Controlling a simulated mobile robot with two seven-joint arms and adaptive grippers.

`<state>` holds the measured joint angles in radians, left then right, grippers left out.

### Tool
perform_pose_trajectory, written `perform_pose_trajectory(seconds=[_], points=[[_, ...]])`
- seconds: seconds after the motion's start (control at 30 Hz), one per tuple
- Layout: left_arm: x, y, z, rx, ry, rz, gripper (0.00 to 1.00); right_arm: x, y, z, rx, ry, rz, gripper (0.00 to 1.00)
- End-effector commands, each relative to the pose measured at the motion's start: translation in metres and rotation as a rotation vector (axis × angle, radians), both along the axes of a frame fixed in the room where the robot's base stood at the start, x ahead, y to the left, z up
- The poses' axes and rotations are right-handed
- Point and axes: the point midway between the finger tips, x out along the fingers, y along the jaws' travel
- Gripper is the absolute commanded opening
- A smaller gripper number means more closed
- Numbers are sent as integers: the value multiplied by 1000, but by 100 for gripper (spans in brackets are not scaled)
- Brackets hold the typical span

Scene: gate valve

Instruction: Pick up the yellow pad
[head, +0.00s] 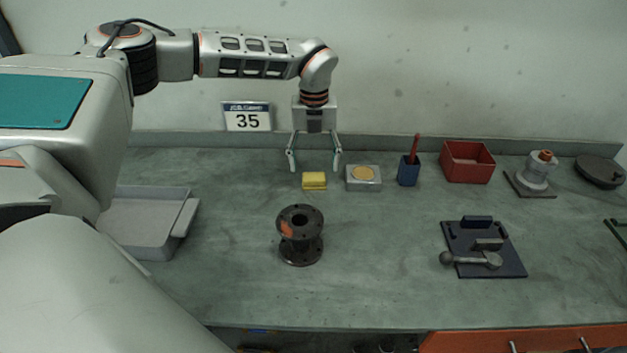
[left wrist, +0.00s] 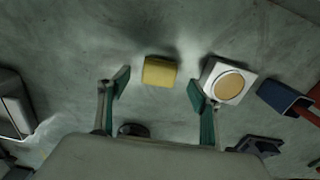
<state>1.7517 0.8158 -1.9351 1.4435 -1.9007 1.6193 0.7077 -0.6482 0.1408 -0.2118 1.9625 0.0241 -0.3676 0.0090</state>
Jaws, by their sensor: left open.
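The yellow pad (head: 314,181) is a small block lying on the grey-green bench near its back. My left gripper (head: 314,168) points down over the bench, just above and behind the pad in the head view, with its fingers spread and nothing between them. In the left wrist view the pad (left wrist: 159,71) shows whole, between and slightly beyond the two open fingertips (left wrist: 158,83). The pad appears apart from both fingers. My right gripper is in neither view.
A grey block with a round tan top (head: 363,177) stands close right of the pad. Beyond it are a blue cup (head: 409,172) and a red bin (head: 467,163). A dark flanged spool (head: 301,240) stands in front. A grey tray (head: 140,222) lies left. Bench between is clear.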

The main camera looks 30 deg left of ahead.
Motion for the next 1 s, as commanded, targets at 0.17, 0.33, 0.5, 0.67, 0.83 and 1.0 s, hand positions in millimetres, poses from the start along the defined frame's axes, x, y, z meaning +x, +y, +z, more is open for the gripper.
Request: perform_pose_trajectory(seconds=[0.17, 0.33, 0.5, 0.67, 0.83, 1.0], points=[[2, 1, -27, 1, 3, 0, 64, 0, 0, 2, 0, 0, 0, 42], [2, 1, -39, 0, 1, 0, 64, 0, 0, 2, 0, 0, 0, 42], [2, 1, -40, 1, 1, 0, 64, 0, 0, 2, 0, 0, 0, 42], [2, 1, -39, 1, 1, 0, 35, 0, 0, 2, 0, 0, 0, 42], [2, 1, -39, 0, 0, 0, 26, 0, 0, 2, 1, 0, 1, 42], [2, 1, -39, 0, 0, 0, 26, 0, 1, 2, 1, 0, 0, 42]])
